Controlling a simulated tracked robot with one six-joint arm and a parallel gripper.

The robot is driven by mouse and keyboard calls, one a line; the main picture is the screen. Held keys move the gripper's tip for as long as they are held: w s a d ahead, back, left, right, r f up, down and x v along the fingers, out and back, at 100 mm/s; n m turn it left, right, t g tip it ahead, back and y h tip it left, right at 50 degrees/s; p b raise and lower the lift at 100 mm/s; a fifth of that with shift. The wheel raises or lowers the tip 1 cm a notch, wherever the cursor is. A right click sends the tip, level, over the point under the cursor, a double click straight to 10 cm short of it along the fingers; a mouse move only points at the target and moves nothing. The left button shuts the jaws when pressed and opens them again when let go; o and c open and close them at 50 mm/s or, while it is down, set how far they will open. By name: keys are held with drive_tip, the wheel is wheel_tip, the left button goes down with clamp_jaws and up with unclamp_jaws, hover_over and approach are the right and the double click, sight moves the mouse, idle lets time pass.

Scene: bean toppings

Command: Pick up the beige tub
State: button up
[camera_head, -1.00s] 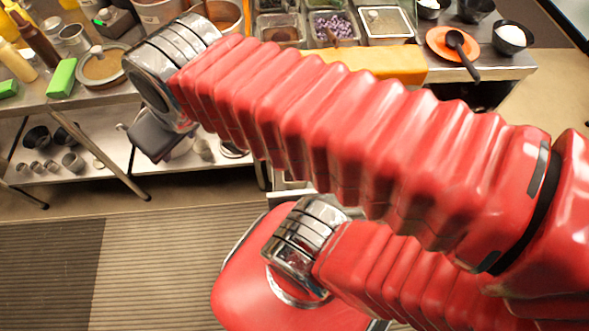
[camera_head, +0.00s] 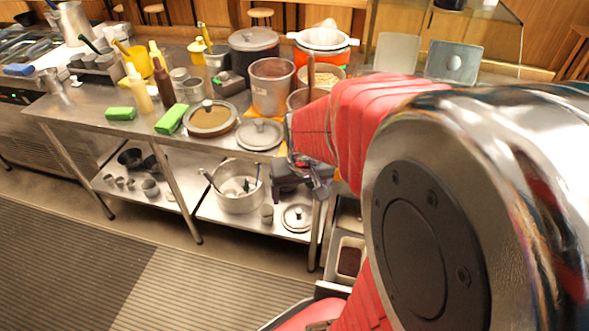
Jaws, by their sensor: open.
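I cannot pick out a beige tub with certainty. A round container with pale beige contents (camera_head: 322,74) stands at the back of the counter, partly hidden by a brown upright handle and my red arm. My gripper (camera_head: 312,186) hangs at the counter's front edge, right of the grey lid, pointing down. It looks empty and its jaws are open, though they show small and partly blurred. It is apart from that container, lower and nearer. My arm hides the right part of the counter.
A steel pot (camera_head: 271,88), a glass-lidded pan (camera_head: 210,119) and a grey lid (camera_head: 259,134) crowd the counter near my gripper. Green sponges (camera_head: 171,119) and sauce bottles (camera_head: 138,88) stand left. A large pot (camera_head: 238,187) sits on the lower shelf. The floor in front is clear.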

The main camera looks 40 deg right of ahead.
drive_tip(key=s+d+f+m+g, duration=0.2)
drive_tip(key=s+d+f+m, duration=0.1)
drive_tip(key=d+f, duration=0.8)
drive_tip(key=m+y, duration=0.1)
drive_tip(key=m, duration=0.1)
hover_over(348, 267)
wheel_tip(348, 267, down, 12)
drive_tip(key=shift+r+g, duration=0.2)
drive_tip(key=shift+g, duration=0.2)
drive_tip(key=shift+f, duration=0.1)
wheel_tip(348, 267, down, 8)
drive_tip(key=shift+f, duration=0.2)
drive_tip(key=shift+f, duration=2.6)
drive_tip(key=shift+c, duration=0.4)
